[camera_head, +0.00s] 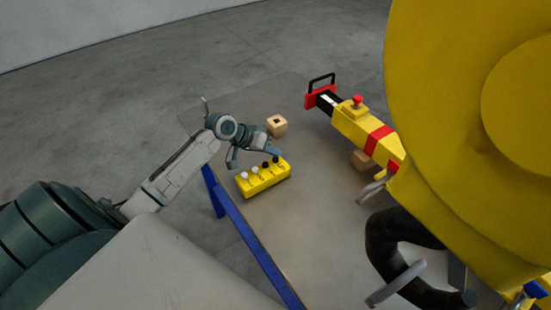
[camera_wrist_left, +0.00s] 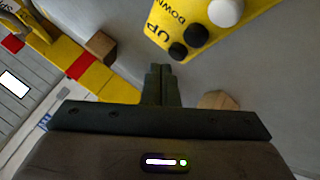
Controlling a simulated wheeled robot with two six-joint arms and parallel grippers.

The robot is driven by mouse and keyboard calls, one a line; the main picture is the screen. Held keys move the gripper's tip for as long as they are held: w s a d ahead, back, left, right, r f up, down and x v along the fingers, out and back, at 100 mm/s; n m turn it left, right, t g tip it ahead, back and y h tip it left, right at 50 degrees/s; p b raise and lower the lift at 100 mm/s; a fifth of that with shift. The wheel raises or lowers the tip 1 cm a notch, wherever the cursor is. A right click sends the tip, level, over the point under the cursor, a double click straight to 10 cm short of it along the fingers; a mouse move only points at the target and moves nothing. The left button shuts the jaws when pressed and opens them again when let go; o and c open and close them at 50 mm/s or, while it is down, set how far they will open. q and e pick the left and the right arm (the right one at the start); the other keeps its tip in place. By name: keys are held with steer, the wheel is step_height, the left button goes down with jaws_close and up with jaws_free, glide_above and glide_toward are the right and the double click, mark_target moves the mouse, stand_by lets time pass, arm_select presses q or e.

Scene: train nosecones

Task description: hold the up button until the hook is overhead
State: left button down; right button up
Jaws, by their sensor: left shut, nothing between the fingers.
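The yellow control box (camera_head: 264,180) lies on the grey table with a row of white and black buttons on top. In the left wrist view the yellow box (camera_wrist_left: 264,14) shows UP and DOWN lettering. A small black button (camera_wrist_left: 178,51) sits beside the UP label. My left gripper (camera_head: 268,150) is over the far side of the box. Its shut, empty fingers (camera_wrist_left: 161,72) appear close to the UP button; contact cannot be told. A large yellow hook block (camera_head: 440,90) fills the right side, with a dark curved hook (camera_head: 385,240) below it. My right gripper is out of view.
A yellow device (camera_head: 358,122) with red bands and a red handle lies beyond the box. Wooden blocks (camera_head: 277,125) (camera_head: 362,160) are near it. A blue frame bar (camera_head: 250,242) runs along the table's left edge. The table front is clear.

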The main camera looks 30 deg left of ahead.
arm_select(q)
steer(key=shift+f, duration=0.35)
